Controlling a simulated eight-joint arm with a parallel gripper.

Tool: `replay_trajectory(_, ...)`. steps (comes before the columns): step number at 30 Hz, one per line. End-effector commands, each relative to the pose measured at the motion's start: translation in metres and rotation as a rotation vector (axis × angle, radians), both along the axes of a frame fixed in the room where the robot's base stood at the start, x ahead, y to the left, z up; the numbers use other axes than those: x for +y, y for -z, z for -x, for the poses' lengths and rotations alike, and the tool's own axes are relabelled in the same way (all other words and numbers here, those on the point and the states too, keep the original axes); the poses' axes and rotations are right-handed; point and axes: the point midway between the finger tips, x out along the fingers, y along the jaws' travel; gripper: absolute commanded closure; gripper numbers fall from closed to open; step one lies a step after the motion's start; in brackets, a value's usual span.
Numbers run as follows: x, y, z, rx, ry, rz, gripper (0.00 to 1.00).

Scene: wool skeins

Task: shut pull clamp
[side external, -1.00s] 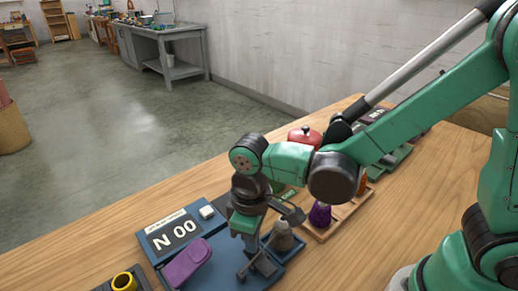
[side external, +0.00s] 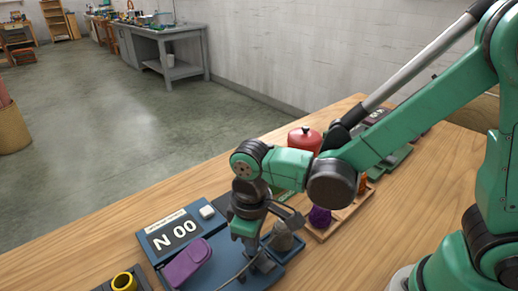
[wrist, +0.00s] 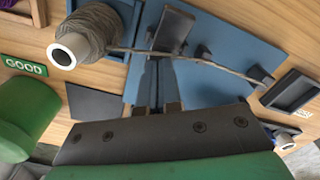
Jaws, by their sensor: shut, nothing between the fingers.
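My gripper (side external: 250,262) is shut and empty, low over the blue device (side external: 212,222). In the wrist view its fingers (wrist: 157,90) point at a dark grey upright part (wrist: 173,30) on the blue plate, which looks like the clamp; I cannot tell whether they touch it or whether it is closed. A grey wool cone (wrist: 95,30) stands at the plate's left in the wrist view. It also shows beside my gripper in the side view (side external: 283,238). A grey strand (wrist: 215,65) runs from it across the plate to a small dark guide (wrist: 262,76).
A wooden tray (side external: 322,234) holds a purple cone (side external: 320,216). A red lidded pot (side external: 304,140) stands behind. A yellow ring (side external: 124,282) is at the front left.

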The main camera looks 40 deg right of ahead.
Motion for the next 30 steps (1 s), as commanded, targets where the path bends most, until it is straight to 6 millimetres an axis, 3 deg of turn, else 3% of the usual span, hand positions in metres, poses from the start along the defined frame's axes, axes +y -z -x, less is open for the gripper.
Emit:
replay_trajectory(21,0.0,-0.062,0.0,0.0,0.0,0.0,1.0)
replay_trajectory(30,0.0,-0.066,0.0,0.0,0.0,0.0,1.0)
